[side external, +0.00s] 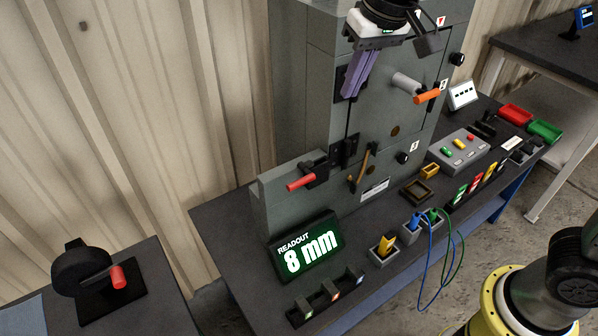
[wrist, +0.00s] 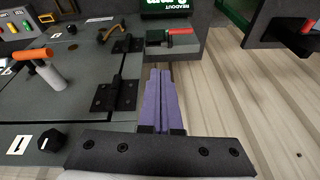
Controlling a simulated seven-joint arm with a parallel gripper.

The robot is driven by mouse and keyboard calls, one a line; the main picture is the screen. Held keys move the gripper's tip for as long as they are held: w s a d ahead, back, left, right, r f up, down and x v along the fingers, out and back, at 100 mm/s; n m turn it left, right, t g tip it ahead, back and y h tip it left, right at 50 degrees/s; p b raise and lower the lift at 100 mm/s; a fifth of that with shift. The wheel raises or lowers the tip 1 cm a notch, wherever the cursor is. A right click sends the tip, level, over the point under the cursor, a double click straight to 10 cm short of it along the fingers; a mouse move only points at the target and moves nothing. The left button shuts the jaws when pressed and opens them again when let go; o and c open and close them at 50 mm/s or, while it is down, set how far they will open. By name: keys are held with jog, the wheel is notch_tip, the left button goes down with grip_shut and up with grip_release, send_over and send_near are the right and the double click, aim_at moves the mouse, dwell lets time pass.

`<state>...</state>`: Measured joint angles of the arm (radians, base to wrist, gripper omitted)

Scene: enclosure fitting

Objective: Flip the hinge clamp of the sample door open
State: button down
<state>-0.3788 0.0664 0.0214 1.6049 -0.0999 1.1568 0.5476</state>
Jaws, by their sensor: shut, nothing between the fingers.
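A black clamp with a red lever (side external: 302,183) sits on the low grey block at the left of the cabinet, beside the lower black hinge (side external: 348,151). Its lever points outward to the left. In the wrist view the red lever (wrist: 180,31) lies beyond my fingertips. The grey door (side external: 382,135) carries an orange-ended handle (side external: 427,96). My gripper (side external: 349,94) has purple fingers, shut and empty. They are above the clamp, near the upper hinge, and partly cover it. In the wrist view my gripper (wrist: 159,72) points toward the clamp, apart from it.
A readout (side external: 305,248) showing 8 mm stands in front of the grey block. A bronze handle (side external: 361,170) sticks out near the lower hinge. Another red-handled black device (side external: 85,270) stands on the left table. Connectors, cables and trays fill the bench front. The space beside the cabinet's left wall is free.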

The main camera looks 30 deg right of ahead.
jog(key=n+g, duration=0.1)
send_over(297, 183)
jog(key=s, duration=0.3)
jog(key=s+x, duration=0.1)
jog(key=x, duration=0.4)
jog(key=shift+s+f+n, duration=0.2)
jog(key=shift+f+n, duration=0.1)
jog(key=shift+f, duration=0.2)
jog(key=x, duration=1.4)
jog(key=shift+s+d+f, duration=0.1)
jog(key=shift+s+d, duration=0.1)
jog(key=shift+s, duration=0.05)
